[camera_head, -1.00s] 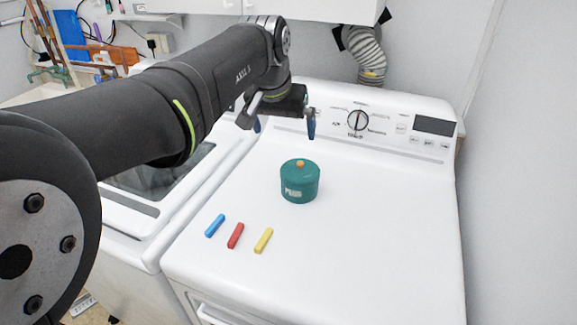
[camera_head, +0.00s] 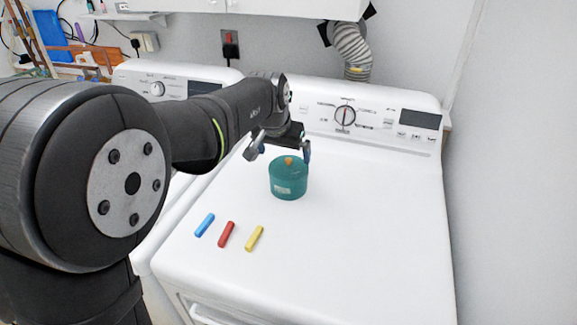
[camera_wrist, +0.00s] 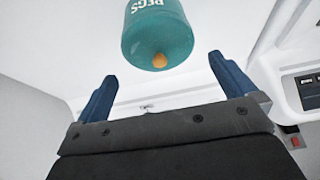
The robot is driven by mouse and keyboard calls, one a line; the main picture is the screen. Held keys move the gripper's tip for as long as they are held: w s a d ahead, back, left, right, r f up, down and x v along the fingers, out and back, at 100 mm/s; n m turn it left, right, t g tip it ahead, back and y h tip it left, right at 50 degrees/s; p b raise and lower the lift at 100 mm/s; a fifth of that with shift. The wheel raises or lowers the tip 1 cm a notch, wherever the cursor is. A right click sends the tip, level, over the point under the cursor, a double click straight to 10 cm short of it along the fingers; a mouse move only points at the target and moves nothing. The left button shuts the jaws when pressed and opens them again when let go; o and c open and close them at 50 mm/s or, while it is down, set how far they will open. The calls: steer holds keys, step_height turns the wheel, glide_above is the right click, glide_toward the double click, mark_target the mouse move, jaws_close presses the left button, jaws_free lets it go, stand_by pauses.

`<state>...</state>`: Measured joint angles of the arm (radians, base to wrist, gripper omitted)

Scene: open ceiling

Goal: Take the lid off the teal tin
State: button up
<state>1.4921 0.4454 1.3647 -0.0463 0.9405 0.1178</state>
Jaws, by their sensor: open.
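The teal tin (camera_head: 288,186) stands upright on top of the white machine. Its teal lid (camera_head: 283,165) is on it, with an orange knob (camera_head: 289,160) in the middle. My gripper (camera_head: 283,152) is open and empty, just behind and above the tin, with one blue finger close to the lid's right rear side. In the wrist view the tin (camera_wrist: 157,25) shows its "PEGS" label and knob (camera_wrist: 160,60), beyond and between the two blue fingertips (camera_wrist: 160,70). Whether a finger touches the lid cannot be told.
A blue stick (camera_head: 205,225), a red stick (camera_head: 227,234) and a yellow stick (camera_head: 254,238) lie in front of the tin. The control panel (camera_head: 365,118) rises behind. The white top (camera_head: 370,220) is clear on the right.

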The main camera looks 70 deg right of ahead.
mark_target(288, 161)
steer(key=x, duration=0.5)
steer(key=shift+s+d, duration=0.2)
steer(key=c, duration=1.3)
steer(key=shift+a, duration=0.1)
